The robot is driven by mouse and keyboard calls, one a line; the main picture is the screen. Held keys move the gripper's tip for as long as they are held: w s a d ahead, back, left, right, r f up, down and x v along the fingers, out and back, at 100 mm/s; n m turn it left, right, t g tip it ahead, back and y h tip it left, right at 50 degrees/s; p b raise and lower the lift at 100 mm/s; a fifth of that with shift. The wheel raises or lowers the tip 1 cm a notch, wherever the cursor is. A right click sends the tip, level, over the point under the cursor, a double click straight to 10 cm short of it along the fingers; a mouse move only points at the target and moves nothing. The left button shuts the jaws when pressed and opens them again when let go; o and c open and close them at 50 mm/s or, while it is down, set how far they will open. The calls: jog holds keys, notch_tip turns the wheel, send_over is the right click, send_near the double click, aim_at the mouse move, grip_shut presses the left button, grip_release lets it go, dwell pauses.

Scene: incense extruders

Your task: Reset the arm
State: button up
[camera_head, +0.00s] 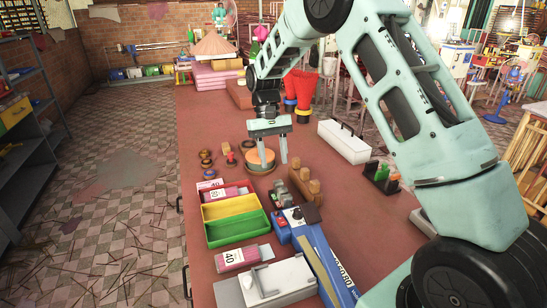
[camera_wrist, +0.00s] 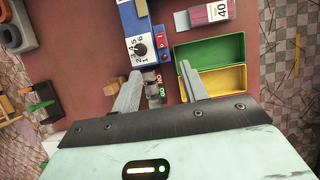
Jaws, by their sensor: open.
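My gripper (camera_head: 272,152) hangs from my arm above the red-brown table (camera_head: 330,225), pointing down. Its two grey fingers stand apart with nothing between them. In the head view it is in front of a round tan disc (camera_head: 260,160), behind the colored trays. How high the fingers are above the table is hard to tell.
Yellow (camera_head: 230,207) and green (camera_head: 236,228) trays sit at the table's left edge, near pink boxes marked 40 (camera_head: 243,258). Bare table lies at center right.

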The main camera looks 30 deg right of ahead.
dwell(0.5)
jog(key=s+a+r+n+t, duration=0.1)
jog(key=s+a+r+n, duration=0.2)
jog(key=s+a, duration=0.55)
jog(key=s+a+r+n+t, duration=0.2)
jog(key=s+a+r, duration=0.1)
jog(key=s+a, duration=0.55)
jog(key=s+a+n, duration=0.2)
jog(key=s, duration=0.5)
jog(key=s+a+n+t, duration=0.1)
jog(key=s+n, duration=0.2)
jog(key=s, duration=0.5)
jog(key=shift+a+f+t, duration=0.3)
jog(key=shift+a+f, duration=0.05)
jog(key=shift+f, duration=0.1)
